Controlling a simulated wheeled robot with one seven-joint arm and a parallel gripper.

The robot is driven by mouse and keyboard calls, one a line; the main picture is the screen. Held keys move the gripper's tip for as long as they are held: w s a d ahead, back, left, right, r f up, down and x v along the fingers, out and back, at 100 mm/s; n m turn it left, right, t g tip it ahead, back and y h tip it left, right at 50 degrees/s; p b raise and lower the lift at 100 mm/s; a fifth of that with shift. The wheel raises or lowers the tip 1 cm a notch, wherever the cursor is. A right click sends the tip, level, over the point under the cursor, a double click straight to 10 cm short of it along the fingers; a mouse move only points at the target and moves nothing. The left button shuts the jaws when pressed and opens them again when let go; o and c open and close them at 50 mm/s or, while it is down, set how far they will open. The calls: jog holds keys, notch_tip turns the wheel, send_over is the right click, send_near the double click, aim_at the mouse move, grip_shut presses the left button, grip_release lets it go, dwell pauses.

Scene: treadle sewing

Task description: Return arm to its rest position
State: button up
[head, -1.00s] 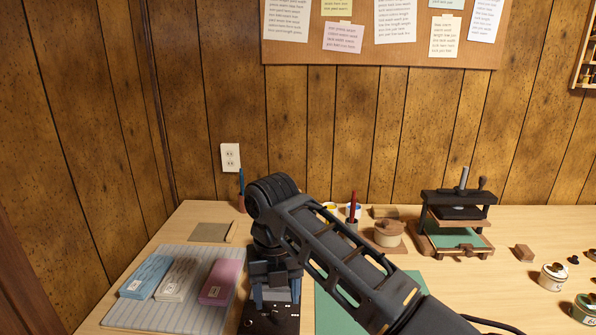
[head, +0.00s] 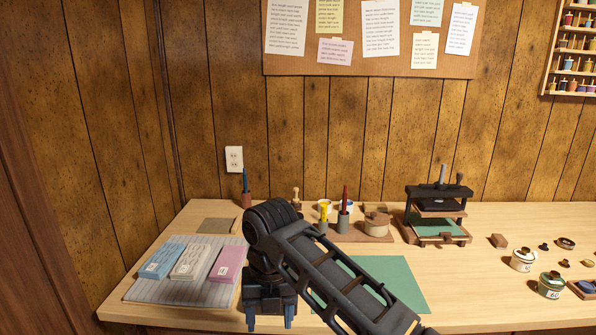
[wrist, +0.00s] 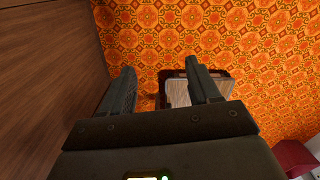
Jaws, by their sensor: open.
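My gripper (head: 269,318) hangs at the table's front edge in the head view, pointing down, with its two fingers apart and nothing seen between them. My arm reaches in from the lower right and bends down at the wrist. In the wrist view my gripper (wrist: 165,88) is open and empty above an orange patterned floor (wrist: 155,40). A dark-rimmed container with a pale, wood-like surface (wrist: 178,93) shows below, partly hidden behind the right finger.
The table (head: 340,322) holds a striped mat (head: 165,291) with blue, white and pink blocks at left. A green mat (head: 400,280) lies beside my arm. A small press (head: 437,215) and several pots stand to the right. A wooden panel (wrist: 45,90) is at the wrist view's left.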

jog(key=s+a+f+m+t+y, duration=0.2)
jog(key=s+a+f+m+y, duration=0.3)
jog(key=s+f+m, duration=0.45)
jog(key=s+d+f+m+t+y, duration=0.1)
jog(key=s+d+f+m+t, duration=0.2)
jog(key=s+m, duration=0.25)
jog(key=s+d+f+m+t+y, duration=0.1)
jog(key=s+d+f+m+t, duration=0.15)
jog(key=s+m, duration=0.3)
jog(key=s+d+r+m+t+h, duration=0.2)
jog(key=s+d+r+m, duration=0.1)
jog(key=s+d+m, duration=0.4)
jog(key=s+d+r+m+t+h, duration=0.3)
jog(key=s+d+m, duration=0.2)
jog(key=s+d, duration=0.4)
jog(key=s+d+r+m+t+h, duration=0.1)
jog(key=s+d+r+m, duration=0.1)
jog(key=s+d+r, duration=0.3)
jog(key=s+d+r+m+t+h, duration=0.1)
jog(key=s+d+r+m, duration=0.2)
jog(key=s+d+r, duration=0.2)
notch_tip(320, 180, up, 4)
jog(key=shift+d+f+h, duration=0.1)
jog(key=shift+d+h, duration=0.1)
jog(key=shift+h, duration=0.1)
